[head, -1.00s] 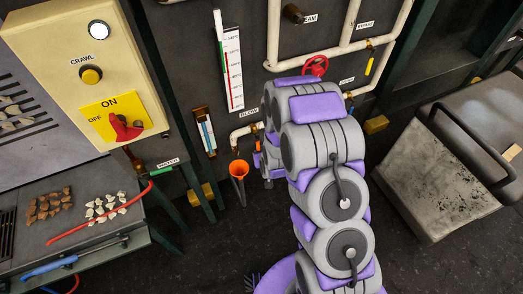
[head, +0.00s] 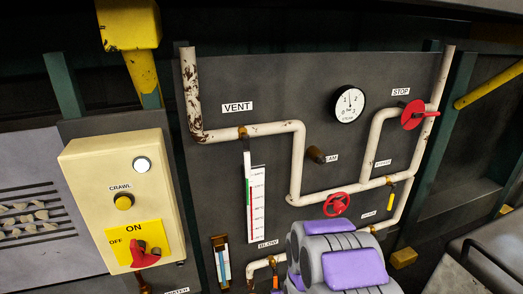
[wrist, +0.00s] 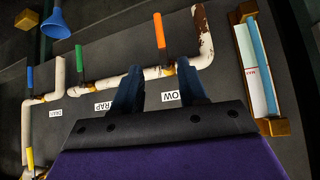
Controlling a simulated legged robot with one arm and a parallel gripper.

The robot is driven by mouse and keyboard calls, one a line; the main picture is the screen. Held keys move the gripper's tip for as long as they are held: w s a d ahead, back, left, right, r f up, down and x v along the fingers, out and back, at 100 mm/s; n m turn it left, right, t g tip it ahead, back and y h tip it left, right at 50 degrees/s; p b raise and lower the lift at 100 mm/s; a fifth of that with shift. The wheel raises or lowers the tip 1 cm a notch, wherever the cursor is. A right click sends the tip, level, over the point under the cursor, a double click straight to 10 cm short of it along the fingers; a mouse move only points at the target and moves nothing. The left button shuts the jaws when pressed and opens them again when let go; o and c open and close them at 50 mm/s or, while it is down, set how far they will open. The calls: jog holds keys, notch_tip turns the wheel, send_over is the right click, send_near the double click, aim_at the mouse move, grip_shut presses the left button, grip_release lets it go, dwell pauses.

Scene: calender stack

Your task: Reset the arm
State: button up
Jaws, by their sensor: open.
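My arm (head: 345,265) shows at the bottom of the head view, in front of the lower part of the pipe panel. My gripper (wrist: 160,80) shows in the wrist view with its two dark fingers apart and nothing between them. It faces the white pipes, near the orange-handled valve (wrist: 160,30) and the label ending in OW. The gripper's fingers are hidden in the head view.
The pipe panel (head: 225,160) carries a red STOP handle (head: 413,115), a red wheel (head: 336,204), a pressure gauge (head: 349,104) and a thermometer (head: 256,205). A cream control box (head: 90,190) stands at left. The wrist view shows a blue funnel (wrist: 55,25) and a sight glass (wrist: 257,65).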

jog(key=s+d+r+g, duration=0.2)
jog(key=s+r+g, duration=0.1)
jog(key=s+r, duration=0.6)
jog(key=s+d+r+m+g, duration=0.1)
jog(key=s+d+r+g, duration=0.1)
jog(key=s+r, duration=0.7)
jog(key=s+d+r+g+h, duration=0.1)
jog(key=s+r+g, duration=0.4)
jog(key=s, duration=1.4)
notch_tip(320, 180, up, 5)
jog(key=shift+s+d+f, duration=0.1)
jog(key=shift+s+d, duration=0.2)
jog(key=shift+d, duration=0.2)
